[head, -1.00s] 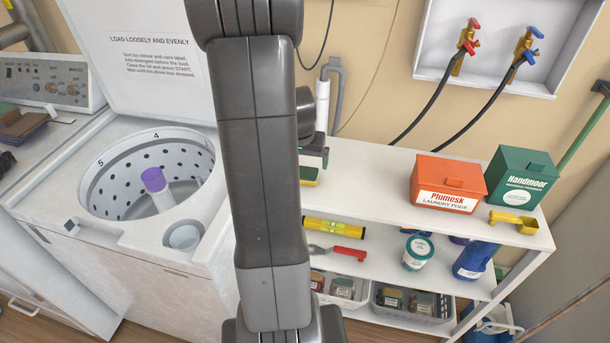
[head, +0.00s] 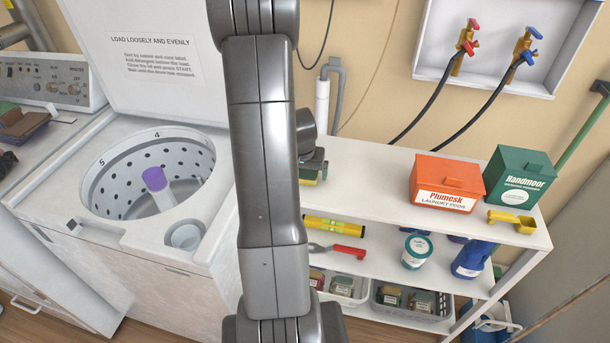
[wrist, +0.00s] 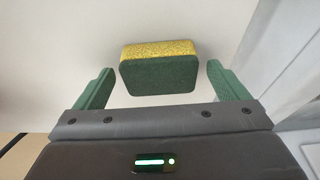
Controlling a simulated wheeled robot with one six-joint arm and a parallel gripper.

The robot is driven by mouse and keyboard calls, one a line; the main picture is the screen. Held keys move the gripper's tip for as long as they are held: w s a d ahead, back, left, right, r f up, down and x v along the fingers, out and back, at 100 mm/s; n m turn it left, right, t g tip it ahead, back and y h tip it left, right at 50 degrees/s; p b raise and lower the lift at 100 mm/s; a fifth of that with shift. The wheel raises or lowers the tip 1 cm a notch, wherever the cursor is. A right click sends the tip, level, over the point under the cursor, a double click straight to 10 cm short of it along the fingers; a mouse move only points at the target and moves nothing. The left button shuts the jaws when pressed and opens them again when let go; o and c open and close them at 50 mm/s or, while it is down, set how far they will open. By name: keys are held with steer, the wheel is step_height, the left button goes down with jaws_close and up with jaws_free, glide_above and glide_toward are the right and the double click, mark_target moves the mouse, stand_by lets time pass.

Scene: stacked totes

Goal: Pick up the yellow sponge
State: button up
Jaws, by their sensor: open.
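The yellow sponge (wrist: 158,68) has a yellow layer and a dark green layer. In the wrist view it lies on a white surface ahead of my gripper (wrist: 160,87). My gripper is open, with one green fingertip to each side of the sponge and a visible gap on both sides. In the head view the sponge (head: 308,178) is a small patch at the left end of the white shelf top, mostly hidden by my arm and gripper (head: 316,165).
On the shelf top (head: 370,180) stand an orange box (head: 445,182), a green box (head: 519,180) and a yellow scoop (head: 513,221), all well to the right. An open washer (head: 150,180) is on the left. The middle of the shelf top is clear.

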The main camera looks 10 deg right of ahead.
steer(key=c, duration=1)
steer(key=shift+c, duration=0.2)
step_height(320, 180, up, 10)
steer(key=shift+b, duration=0.3)
steer(key=o, duration=0.3)
steer(key=shift+c, duration=1.2)
